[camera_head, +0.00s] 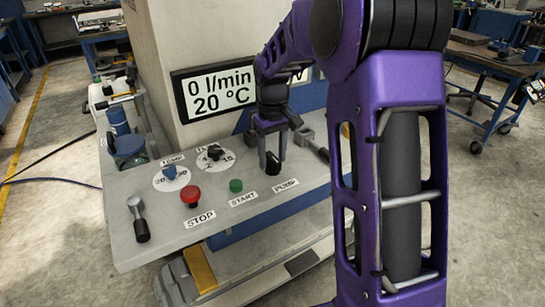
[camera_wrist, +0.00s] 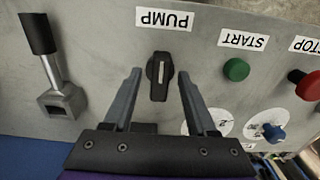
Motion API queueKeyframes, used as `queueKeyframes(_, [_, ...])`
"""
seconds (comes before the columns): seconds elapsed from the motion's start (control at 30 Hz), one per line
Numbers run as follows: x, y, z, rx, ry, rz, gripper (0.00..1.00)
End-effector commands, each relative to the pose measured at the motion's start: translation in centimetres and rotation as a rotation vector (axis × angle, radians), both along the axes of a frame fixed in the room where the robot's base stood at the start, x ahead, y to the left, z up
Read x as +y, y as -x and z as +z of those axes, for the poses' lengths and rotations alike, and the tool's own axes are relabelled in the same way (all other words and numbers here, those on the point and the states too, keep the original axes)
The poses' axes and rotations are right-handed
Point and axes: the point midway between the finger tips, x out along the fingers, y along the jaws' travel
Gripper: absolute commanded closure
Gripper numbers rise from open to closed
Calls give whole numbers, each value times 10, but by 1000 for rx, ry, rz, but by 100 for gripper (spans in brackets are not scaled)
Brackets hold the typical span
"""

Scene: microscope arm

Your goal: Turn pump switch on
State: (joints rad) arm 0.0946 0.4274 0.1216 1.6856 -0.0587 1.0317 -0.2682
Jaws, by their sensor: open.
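The black pump switch (camera_head: 272,167) is a rotary knob on the grey control panel, above the PUMP label (camera_head: 286,185). In the wrist view the switch (camera_wrist: 159,76) shows near the middle, its bar roughly upright in the picture, with the PUMP label (camera_wrist: 164,19) above it. My gripper (camera_head: 271,158) points down at the switch and is open. In the wrist view its two fingers (camera_wrist: 160,77) stand on either side of the knob, with a gap on both sides. I cannot tell how far down the fingertips reach, or whether they touch the panel.
Left of the switch sit the green START button (camera_head: 236,186), the red STOP button (camera_head: 190,196), a blue dial knob (camera_head: 170,172) and a black dial knob (camera_head: 214,152). A lever (camera_head: 138,218) stands at the panel's left end, another (camera_wrist: 45,55) beside the switch. The display (camera_head: 215,92) reads 0 l/min, 20 °C.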

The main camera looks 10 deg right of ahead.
Motion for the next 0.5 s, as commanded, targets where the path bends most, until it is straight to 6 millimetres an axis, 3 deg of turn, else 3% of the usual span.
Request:
queueKeyframes(0.23, [0, 0, -1, 0, 0, 0, 43])
queueKeyframes(0.5, [0, 0, -1, 0, 0, 0, 89])
